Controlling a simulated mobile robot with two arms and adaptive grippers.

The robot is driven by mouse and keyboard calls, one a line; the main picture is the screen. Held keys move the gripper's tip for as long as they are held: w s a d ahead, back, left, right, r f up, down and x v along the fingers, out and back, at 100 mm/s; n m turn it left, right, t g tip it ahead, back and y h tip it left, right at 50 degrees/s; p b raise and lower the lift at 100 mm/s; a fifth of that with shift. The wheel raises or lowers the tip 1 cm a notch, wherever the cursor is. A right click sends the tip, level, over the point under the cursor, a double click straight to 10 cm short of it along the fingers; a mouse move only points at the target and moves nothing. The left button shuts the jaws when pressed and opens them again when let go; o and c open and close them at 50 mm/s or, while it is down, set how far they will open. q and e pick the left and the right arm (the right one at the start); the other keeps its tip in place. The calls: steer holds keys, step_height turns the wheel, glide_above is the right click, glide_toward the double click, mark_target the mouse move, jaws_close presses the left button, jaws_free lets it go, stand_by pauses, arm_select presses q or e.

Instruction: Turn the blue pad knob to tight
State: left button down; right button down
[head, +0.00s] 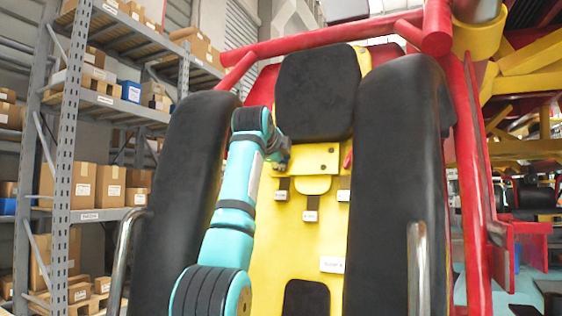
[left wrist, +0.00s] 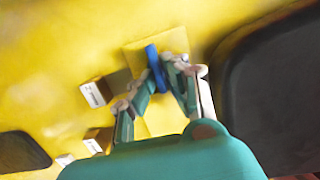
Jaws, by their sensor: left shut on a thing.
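The blue pad knob (left wrist: 154,66) shows in the left wrist view as a blue bar standing out from a yellow plate (left wrist: 170,42). My left gripper (left wrist: 162,76) has a finger on either side of the knob and is shut on it. In the head view my left gripper (head: 282,158) is at the upper left of the yellow seat panel (head: 318,158), mostly hidden behind my arm. The knob itself cannot be made out there. Its marking for tight cannot be read. My right gripper is in neither view.
Tall black side pads (head: 398,180) flank the yellow panel, with a black headrest (head: 318,92) above. Small labelled blocks (head: 311,215) stick out of the panel. A red knob (head: 348,159) is at its right. Metal handles (head: 417,265) stand at the front. Shelves of boxes (head: 85,185) are at left.

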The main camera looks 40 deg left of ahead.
arm_select(q)
steer(key=c, duration=1.4)
jaws_free()
steer(key=v, duration=1.2)
steer(key=shift+f, duration=0.1)
